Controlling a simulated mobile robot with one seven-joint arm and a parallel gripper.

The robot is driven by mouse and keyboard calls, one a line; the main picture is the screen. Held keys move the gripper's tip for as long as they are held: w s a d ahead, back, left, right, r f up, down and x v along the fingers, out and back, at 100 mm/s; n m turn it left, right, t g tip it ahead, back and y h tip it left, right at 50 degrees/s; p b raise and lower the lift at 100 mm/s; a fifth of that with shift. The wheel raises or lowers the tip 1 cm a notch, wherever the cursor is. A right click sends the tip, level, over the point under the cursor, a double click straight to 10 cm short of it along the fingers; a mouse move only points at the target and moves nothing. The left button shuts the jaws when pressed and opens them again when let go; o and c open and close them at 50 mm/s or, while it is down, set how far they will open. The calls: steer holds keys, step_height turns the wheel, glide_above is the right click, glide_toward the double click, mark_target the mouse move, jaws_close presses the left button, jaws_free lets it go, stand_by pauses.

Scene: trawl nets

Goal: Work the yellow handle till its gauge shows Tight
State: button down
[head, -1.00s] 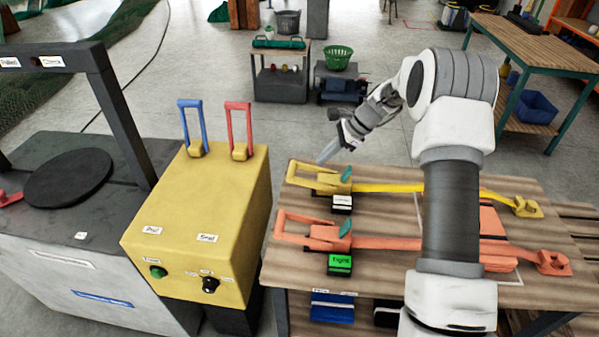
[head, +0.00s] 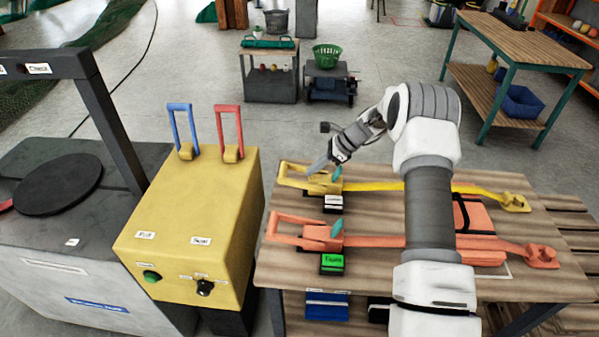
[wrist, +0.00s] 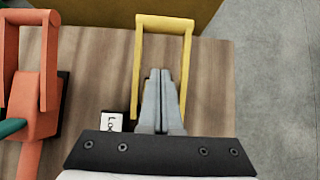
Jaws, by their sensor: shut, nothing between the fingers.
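The yellow handle (head: 291,180) is a U-shaped loop on a ratchet with a yellow strap, at the back left of the wooden bench. In the wrist view the yellow handle (wrist: 164,22) spans the upper middle. Its gauge (head: 333,204) is a small black box with a white face; the wrist view shows the gauge (wrist: 112,122) reading "Lo", the rest hidden. My gripper (head: 314,168) is shut and empty at the handle. In the wrist view my gripper (wrist: 160,74) appears between the loop's two side bars; I cannot tell whether it touches.
An orange ratchet handle (head: 300,220) lies nearer on the same bench (head: 385,270), its green gauge (head: 332,263) seeming to read "Tight". A yellow cabinet (head: 190,215) with blue and red levers stands left of the bench. Open floor lies behind.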

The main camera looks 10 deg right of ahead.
steer(key=x, duration=0.9)
steer(key=shift+a+f, duration=0.15)
steer(key=shift+a, duration=0.2)
step_height(320, 180, up, 3)
steer(key=shift+a+f+p, duration=0.1)
steer(key=shift+p, duration=0.25)
steer(key=shift+a+r, duration=0.1)
steer(key=shift+r, duration=0.45)
